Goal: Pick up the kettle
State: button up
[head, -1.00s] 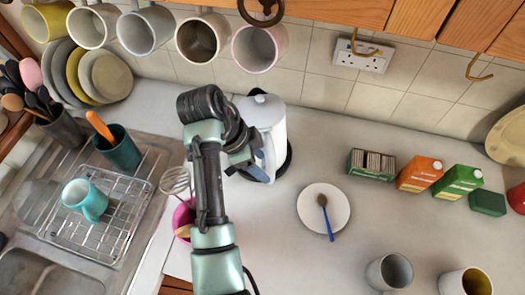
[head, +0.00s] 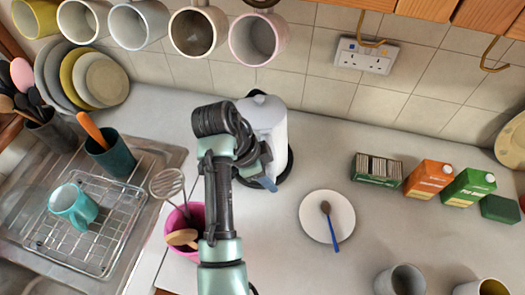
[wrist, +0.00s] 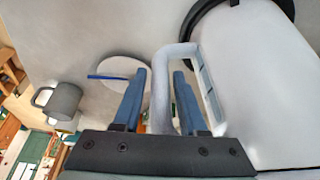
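The white kettle (head: 268,115) stands upright on its dark round base on the counter, behind my arm in the head view. Its body (wrist: 255,70) fills the right of the wrist view, with its pale loop handle (wrist: 160,100) on the left side of the body. My gripper (wrist: 160,72) is open, with one blue finger on each side of the handle's outer bar. Gaps show between the fingers and the bar. In the head view my gripper (head: 267,172) is at the kettle's front, partly hidden by my arm.
A white plate (head: 316,222) with a blue-handled spoon lies right of the kettle. A pink utensil pot (head: 190,246) stands close to my arm's left. Cartons (head: 427,180) stand farther right. Mugs (head: 257,38) hang above the kettle. The counter between plate and cartons is clear.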

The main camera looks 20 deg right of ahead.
grip_shut()
jog(key=shift+w, duration=0.1)
dwell(0.9)
